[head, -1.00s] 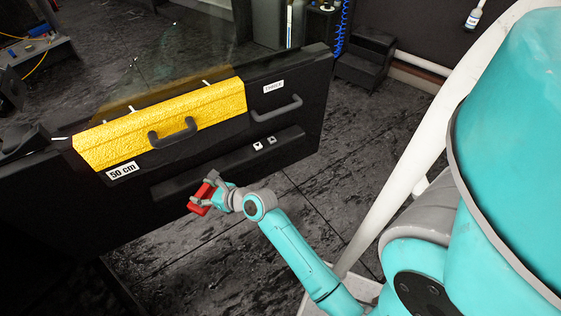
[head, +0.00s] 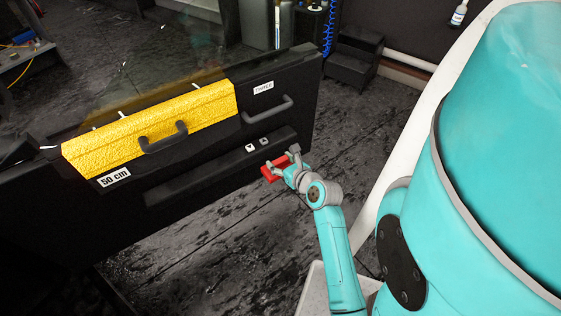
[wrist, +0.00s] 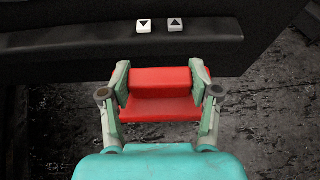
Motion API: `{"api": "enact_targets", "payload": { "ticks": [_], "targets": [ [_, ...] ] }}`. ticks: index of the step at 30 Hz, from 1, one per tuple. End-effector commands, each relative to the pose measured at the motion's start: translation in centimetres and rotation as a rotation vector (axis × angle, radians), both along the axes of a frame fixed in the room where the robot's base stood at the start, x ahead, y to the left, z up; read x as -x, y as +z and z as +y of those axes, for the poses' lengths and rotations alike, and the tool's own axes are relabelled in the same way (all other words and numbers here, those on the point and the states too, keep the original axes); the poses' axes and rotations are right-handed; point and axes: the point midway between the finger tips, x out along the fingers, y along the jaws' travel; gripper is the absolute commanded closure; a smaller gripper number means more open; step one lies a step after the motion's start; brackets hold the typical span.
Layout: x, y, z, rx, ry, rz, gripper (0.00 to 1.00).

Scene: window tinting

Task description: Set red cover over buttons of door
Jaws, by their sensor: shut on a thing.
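The red cover (head: 271,173) is held in my gripper (head: 279,165), in front of the black door (head: 215,203). In the wrist view the red cover (wrist: 160,94) sits between the two fingers of my gripper (wrist: 160,92), which are shut on its sides. The buttons (head: 257,145) are uncovered.
A yellow case-like piece (head: 150,125) with a grey handle lies along the door's upper part. A grey door handle (head: 268,110) stands out above the buttons. A black step unit (head: 353,60) is behind the door. Floor to the right is clear.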

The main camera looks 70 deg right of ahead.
Motion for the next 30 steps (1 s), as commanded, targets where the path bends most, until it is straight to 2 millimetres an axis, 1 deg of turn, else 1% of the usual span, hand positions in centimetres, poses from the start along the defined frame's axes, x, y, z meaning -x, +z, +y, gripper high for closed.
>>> {"api": "enact_targets", "payload": {
  "ticks": [7, 11, 30],
  "targets": [
    [0.1, 0.0, 0.1, 0.001, 0.0, 0.001, 0.74],
    [-0.4, 0.0, -0.2, 0.0, 0.001, 0.0, 0.74],
    [-3.9, -0.4, -2.7, 0.001, 0.003, 0.0, 0.74]
  ]
}}
